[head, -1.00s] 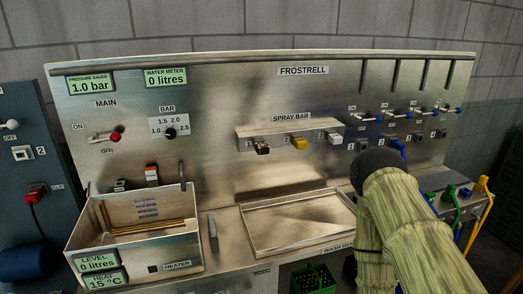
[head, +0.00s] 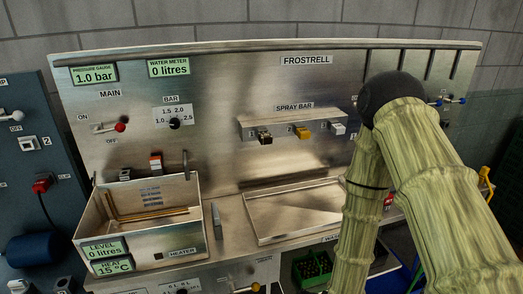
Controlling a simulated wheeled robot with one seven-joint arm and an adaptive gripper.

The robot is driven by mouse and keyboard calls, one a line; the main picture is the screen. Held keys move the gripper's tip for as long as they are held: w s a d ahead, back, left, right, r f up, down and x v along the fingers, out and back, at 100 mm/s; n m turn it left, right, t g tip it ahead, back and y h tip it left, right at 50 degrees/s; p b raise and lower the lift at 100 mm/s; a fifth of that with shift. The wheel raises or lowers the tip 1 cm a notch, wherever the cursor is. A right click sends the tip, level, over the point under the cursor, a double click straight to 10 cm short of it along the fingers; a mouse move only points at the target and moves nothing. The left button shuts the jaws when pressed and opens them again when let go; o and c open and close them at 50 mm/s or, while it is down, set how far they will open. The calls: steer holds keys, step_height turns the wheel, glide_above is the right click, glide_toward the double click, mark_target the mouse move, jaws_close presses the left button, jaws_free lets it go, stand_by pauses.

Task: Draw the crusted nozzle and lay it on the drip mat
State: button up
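The spray bar (head: 290,122) is a steel ledge on the back panel with three nozzles. The left one (head: 265,138) is dark and brownish, the middle one (head: 303,132) is yellow and the right one (head: 338,129) is whitish. The dark left nozzle may be the crusted one, but it is too small to be sure. I cannot make out a drip mat. My arm's dark elbow stands right of the spray bar, and one arm link runs down from it past the bench edge. My gripper is not visible.
A shallow, empty steel tray (head: 295,214) lies below the spray bar. A steel heater tank (head: 140,222) stands to its left, with a grey upright block (head: 217,218) between them. A green crate (head: 297,270) with dark items sits low in front. My arm hides much of the right side.

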mark_target(267, 142)
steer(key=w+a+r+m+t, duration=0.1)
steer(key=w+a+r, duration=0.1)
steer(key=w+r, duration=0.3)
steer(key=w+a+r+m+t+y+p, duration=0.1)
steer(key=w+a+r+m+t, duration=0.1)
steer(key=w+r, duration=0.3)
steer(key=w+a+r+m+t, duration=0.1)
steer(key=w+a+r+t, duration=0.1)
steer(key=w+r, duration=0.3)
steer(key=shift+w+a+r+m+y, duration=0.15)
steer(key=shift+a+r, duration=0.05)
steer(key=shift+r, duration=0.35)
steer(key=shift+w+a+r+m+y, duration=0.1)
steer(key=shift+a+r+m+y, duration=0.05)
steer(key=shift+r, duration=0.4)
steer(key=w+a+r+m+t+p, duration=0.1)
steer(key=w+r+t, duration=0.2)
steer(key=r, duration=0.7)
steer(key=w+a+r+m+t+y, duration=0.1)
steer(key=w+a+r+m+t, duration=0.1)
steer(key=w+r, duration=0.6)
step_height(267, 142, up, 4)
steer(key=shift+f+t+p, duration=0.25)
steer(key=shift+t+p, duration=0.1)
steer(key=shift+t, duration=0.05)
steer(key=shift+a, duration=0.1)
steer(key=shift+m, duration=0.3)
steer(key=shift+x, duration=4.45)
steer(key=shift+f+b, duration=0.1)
steer(key=shift+b, duration=0.65)
